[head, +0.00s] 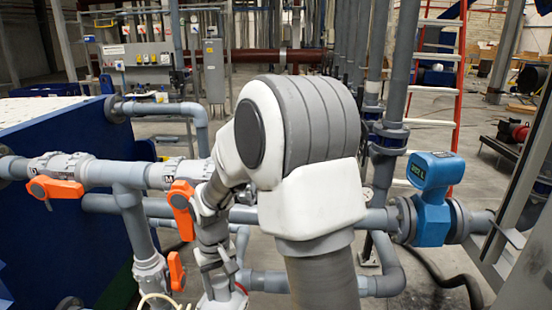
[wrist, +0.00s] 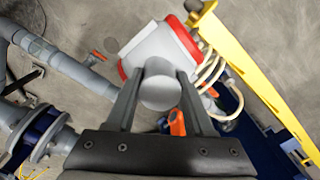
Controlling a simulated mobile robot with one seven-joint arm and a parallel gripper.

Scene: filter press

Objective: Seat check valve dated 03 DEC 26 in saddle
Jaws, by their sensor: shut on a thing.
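My gripper (wrist: 160,88) is shut on a grey cylindrical part (wrist: 160,90), whose round end faces the wrist camera. A white body with red edges (wrist: 150,45) lies directly beyond it; I cannot tell whether the two are one piece. In the head view my gripper (head: 217,262) points down at lower left of centre, above a white piece with a red edge (head: 222,302) cut off by the bottom of the picture. No date is readable on the held part, so I cannot confirm it is the 03 DEC 26 check valve. I cannot make out the saddle.
Grey pipes with orange-handled valves (head: 55,188) run close on the left, beside a blue panel (head: 70,245). A blue flow meter (head: 432,200) stands on the pipe at right. Pale hoses (wrist: 210,75) and a yellow bar (wrist: 250,75) are near my gripper on the right of the wrist view.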

